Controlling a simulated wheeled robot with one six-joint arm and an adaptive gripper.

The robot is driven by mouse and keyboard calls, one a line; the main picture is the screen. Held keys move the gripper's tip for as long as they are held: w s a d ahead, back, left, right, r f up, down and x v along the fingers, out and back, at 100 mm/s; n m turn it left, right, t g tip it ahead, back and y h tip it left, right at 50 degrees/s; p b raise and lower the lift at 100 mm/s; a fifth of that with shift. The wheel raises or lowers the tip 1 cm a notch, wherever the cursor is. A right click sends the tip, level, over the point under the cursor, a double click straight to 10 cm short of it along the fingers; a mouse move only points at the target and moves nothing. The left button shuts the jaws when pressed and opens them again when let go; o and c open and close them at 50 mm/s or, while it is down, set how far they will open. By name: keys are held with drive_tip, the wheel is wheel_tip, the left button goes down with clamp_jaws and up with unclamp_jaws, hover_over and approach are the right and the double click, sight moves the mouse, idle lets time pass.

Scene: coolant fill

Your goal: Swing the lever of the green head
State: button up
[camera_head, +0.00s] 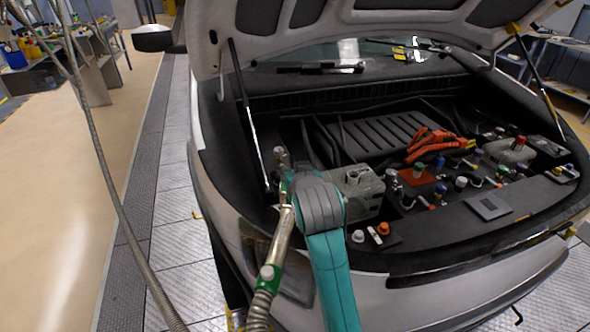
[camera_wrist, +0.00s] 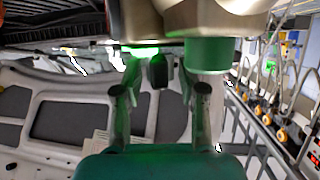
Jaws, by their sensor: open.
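In the head view, a metal filling head with a green collar (camera_head: 268,273) stands at the car's front left corner, on a ribbed metal hose. My teal arm and its grey joint stand just right of it and hide most of my gripper. In the wrist view, a green collar (camera_wrist: 207,55) under a pale body sits close at the upper right, beside the right finger. My gripper (camera_wrist: 160,72) is open, its two fingers apart. A small dark piece (camera_wrist: 158,70) with green beside it shows between the fingertips; I cannot tell whether it is the lever or whether anything touches it.
The car's bonnet (camera_head: 370,20) is raised over the open engine bay, held by struts (camera_head: 248,110). A grey reservoir (camera_head: 358,190) stands right of my arm. A long hose (camera_head: 105,165) hangs at the left. The beige floor (camera_head: 70,200) there is clear.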

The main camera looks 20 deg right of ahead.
drive_tip(key=v, duration=0.9)
drive_tip(key=shift+s, duration=0.3)
